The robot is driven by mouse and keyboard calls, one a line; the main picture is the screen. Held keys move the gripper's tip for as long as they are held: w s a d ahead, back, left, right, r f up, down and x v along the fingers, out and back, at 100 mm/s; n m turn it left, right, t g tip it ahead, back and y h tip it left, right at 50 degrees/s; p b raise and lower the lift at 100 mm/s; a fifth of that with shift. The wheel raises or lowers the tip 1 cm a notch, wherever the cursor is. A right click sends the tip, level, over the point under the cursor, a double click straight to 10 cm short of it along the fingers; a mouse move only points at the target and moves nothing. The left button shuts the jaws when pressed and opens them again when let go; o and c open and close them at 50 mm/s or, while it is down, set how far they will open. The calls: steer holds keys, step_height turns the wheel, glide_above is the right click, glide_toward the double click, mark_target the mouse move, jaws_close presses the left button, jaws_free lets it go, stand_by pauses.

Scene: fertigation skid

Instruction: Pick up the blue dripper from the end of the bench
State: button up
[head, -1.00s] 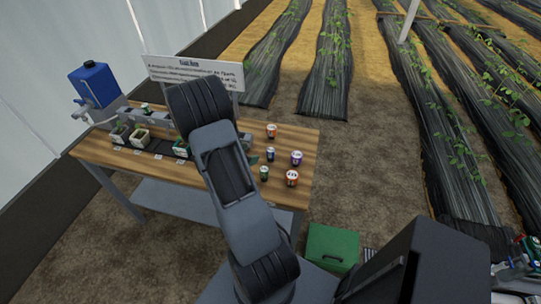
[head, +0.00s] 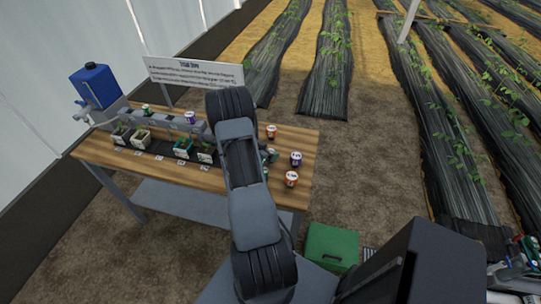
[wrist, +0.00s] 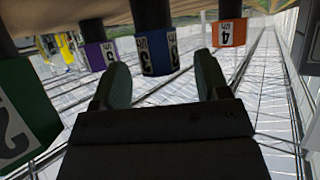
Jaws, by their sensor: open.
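In the wrist view the blue dripper (wrist: 158,45) has a white label and stands just past my gripper (wrist: 163,75), lined up with the gap between the fingertips. The fingers are open and apart, with nothing between them. A purple dripper (wrist: 98,54) is to its left and an orange one (wrist: 229,26) with a "4" label to its right. A green dripper (wrist: 22,115) is at the far left. In the head view my arm hides most of my gripper and part of the dripper group on the bench (head: 308,143); I cannot clearly make out the blue dripper there.
In the head view, purple (head: 296,159) and orange (head: 291,179) drippers and a red-orange cup-like one (head: 271,131) stand near the bench's right end. Several small pots, a blue tank (head: 96,85) and a sign (head: 195,73) are farther left. A green box (head: 332,246) is on the ground.

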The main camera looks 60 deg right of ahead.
steer(key=shift+s+d+f, duration=0.1)
steer(key=shift+d+f, duration=0.1)
steer(key=shift+d, duration=0.1)
steer(key=c, duration=1)
